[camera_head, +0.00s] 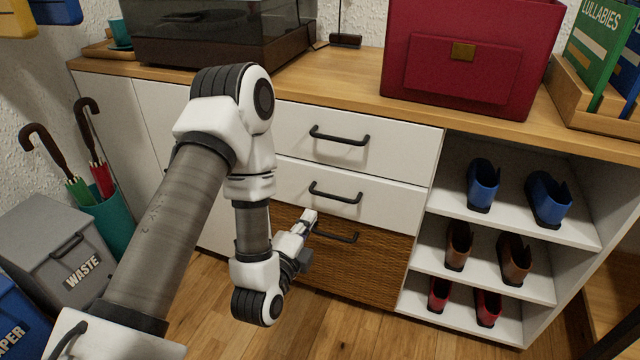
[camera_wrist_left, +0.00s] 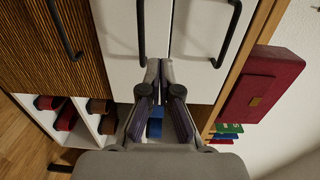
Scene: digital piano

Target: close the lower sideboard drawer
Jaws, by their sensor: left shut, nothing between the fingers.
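The lower sideboard drawer (camera_head: 360,265) has a brown woven-look front with a dark bar handle (camera_head: 336,236). In the head view its front looks roughly in line with the white drawers above; I cannot tell whether a small gap remains. It also shows at the left of the left wrist view (camera_wrist_left: 45,55). My left gripper (camera_head: 309,217) is shut and empty, near the left end of that handle in the head view. In the left wrist view the fingertips (camera_wrist_left: 160,68) overlap the white drawers; contact cannot be told. My right gripper is out of view.
Two white drawers (camera_head: 350,158) with bar handles sit above the lower drawer. Open shelves with several shoes (camera_head: 483,185) are to the right. A grey waste bin (camera_head: 60,240) and an umbrella stand (camera_head: 115,225) stand left. A red box (camera_head: 465,60) sits on top.

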